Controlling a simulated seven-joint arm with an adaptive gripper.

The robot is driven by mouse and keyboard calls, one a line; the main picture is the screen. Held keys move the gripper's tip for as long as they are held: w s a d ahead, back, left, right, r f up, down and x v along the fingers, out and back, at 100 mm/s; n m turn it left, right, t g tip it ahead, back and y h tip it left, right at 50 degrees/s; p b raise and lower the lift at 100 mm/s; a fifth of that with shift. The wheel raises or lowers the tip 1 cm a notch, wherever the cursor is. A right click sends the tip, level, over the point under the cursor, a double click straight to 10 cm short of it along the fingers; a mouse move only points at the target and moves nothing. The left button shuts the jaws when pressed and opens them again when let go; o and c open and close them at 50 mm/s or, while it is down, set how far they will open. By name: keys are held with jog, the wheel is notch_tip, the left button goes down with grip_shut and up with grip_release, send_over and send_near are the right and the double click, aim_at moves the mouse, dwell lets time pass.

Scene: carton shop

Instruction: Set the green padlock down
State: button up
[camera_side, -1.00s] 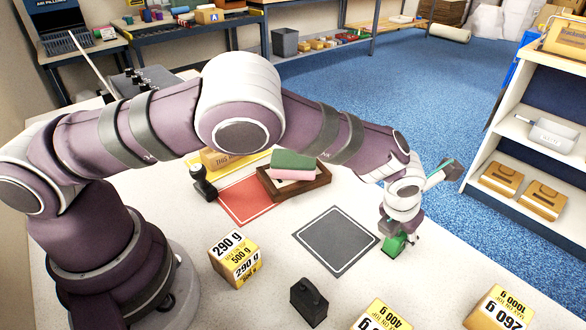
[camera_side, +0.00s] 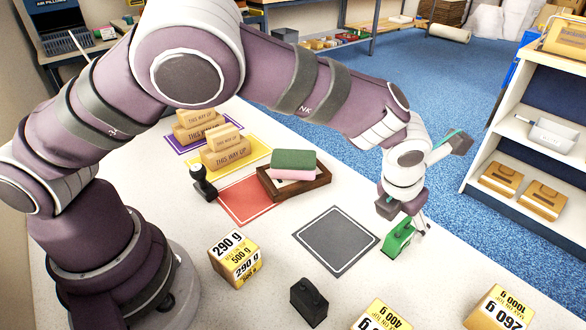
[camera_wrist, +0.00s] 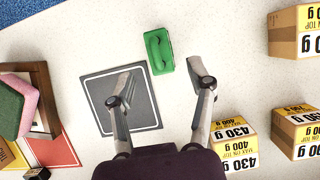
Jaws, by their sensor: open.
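The green padlock (camera_side: 398,240) sits on the white table just right of the grey square mat (camera_side: 336,241). In the wrist view the padlock (camera_wrist: 159,51) lies beside the upper right of the grey mat (camera_wrist: 122,84), on bare table, ahead of the fingertips. My gripper (camera_side: 405,216) is above and close to the padlock in the side view. In the wrist view my gripper (camera_wrist: 163,82) has its two fingers spread apart with nothing between the tips.
More cartons (camera_side: 500,308) stand at the front right. A wooden tray (camera_side: 294,184) holds green and pink blocks. A black-handled stamp (camera_side: 201,182) stands beside the red mat.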

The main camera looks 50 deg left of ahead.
jog(key=s+a+r+n+h, duration=0.1)
jog(key=s+a+r+n, duration=0.35)
jog(key=r+n, duration=0.3)
jog(key=s+a+r+n, duration=0.3)
jog(key=a+r+n, duration=0.3)
jog(key=n, duration=0.3)
jog(key=s+a+n, duration=0.3)
jog(key=s+n, duration=0.2)
jog(key=n, duration=0.4)
jog(key=s+a+r+n+t+y, duration=0.1)
jog(key=s+a+n, duration=0.3)
jog(key=n, duration=0.6)
jog(key=shift+s+a, duration=0.25)
jog(key=shift+s, duration=0.25)
